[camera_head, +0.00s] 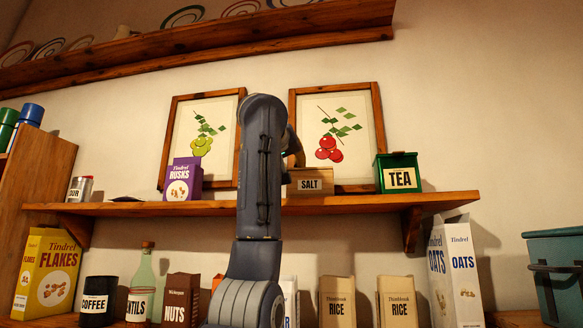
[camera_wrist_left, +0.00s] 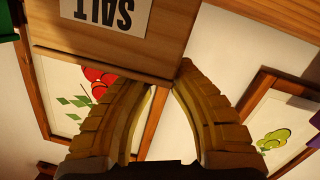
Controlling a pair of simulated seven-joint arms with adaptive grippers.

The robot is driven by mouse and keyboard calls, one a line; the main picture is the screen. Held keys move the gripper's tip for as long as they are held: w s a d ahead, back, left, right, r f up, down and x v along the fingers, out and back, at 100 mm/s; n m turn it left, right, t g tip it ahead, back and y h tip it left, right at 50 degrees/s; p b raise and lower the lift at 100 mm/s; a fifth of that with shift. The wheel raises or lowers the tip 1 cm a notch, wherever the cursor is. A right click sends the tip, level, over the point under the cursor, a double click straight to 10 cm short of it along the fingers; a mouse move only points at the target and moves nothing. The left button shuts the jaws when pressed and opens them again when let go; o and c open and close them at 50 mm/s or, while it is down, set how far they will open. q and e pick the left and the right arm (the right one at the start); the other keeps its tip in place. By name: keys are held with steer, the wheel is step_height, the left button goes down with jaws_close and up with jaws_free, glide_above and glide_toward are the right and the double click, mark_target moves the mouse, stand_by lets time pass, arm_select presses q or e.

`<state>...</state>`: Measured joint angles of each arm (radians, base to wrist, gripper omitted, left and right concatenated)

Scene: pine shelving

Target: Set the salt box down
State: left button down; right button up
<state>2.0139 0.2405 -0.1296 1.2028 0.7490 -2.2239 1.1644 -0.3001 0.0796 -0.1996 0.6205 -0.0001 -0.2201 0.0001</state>
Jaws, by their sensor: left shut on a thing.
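The salt box (camera_head: 318,174) is a wooden box with a white SALT label, at the middle shelf (camera_head: 350,201) in the head view, partly hidden behind my left arm. Its base looks level with the shelf top; I cannot tell whether it touches. My left gripper (camera_head: 294,152) is mostly hidden behind my arm, with one tan finger showing at the box. In the left wrist view the salt box (camera_wrist_left: 160,42) appears upside down, and the left gripper's fingertips (camera_wrist_left: 172,76) close on its edge. My right gripper is not in view.
A purple rusks box (camera_head: 185,180) stands left of the salt box and a green tea tin (camera_head: 397,173) right of it. Two framed fruit pictures, grapes (camera_head: 203,112) and cherries (camera_head: 362,105), are behind. Shelf room shows between salt box and tea tin. Several packages stand below.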

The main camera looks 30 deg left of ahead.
arm_select(q)
steer(key=c, duration=1.2)
jaws_free()
steer(key=shift+o, duration=0.2)
steer(key=shift+s+r, duration=0.1)
steer(key=shift+s+d, duration=0.15)
steer(key=shift+s, duration=0.1)
steer(key=v, duration=1.1)
steer(key=shift+s, duration=0.15)
